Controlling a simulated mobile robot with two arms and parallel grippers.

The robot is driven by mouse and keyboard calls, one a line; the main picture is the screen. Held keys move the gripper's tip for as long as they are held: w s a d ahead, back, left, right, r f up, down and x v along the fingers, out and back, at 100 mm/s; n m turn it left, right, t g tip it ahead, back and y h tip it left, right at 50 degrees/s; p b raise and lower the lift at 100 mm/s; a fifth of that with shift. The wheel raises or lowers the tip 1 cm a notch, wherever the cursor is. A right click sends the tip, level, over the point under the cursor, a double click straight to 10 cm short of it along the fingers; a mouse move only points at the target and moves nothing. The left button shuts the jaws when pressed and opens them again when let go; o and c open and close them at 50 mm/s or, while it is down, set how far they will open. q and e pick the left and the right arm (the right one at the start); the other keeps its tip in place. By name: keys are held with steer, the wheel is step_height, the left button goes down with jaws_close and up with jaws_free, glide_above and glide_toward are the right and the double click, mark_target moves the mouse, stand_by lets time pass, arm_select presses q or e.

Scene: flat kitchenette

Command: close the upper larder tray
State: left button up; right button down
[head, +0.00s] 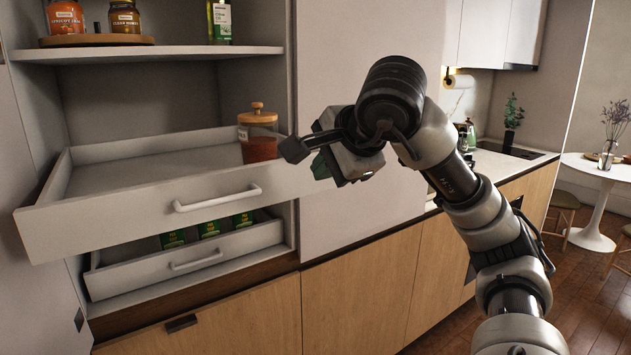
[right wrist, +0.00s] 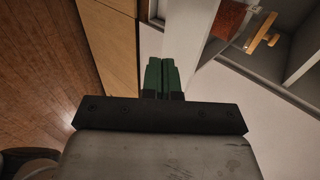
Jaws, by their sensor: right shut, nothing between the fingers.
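The upper larder tray (head: 110,211) is a light grey drawer with a bar handle (head: 217,198), pulled well out of the tall cupboard. A glass jar (head: 258,148) with a wooden lid and red-brown contents stands in its back right part; the jar also shows at the top of the right wrist view (right wrist: 229,17). My right gripper (head: 321,165) is at the right end of the tray front. Its green fingers (right wrist: 161,75) are together and empty, beside the pale tray front. I cannot tell whether they touch it. My left gripper is out of view.
A lower tray (head: 225,245) with green packets is also partly out, below the upper one. The shelf (head: 150,53) above holds jars on a wooden board (head: 97,41) and a bottle (head: 220,22). A pale tall panel (head: 345,215) stands right of the trays. Floor shows at right.

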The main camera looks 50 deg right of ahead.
mark_target(286, 190)
steer(key=x, duration=0.3)
steer(key=w+r+p+x, duration=0.1)
steer(key=x, duration=0.6)
steer(key=shift+w+d+r, duration=0.15)
steer(key=shift+w+r, duration=0.1)
steer(key=shift+w+d+f+p, duration=0.1)
steer(key=shift+w+p, duration=0.2)
steer(key=shift+w, duration=0.2)
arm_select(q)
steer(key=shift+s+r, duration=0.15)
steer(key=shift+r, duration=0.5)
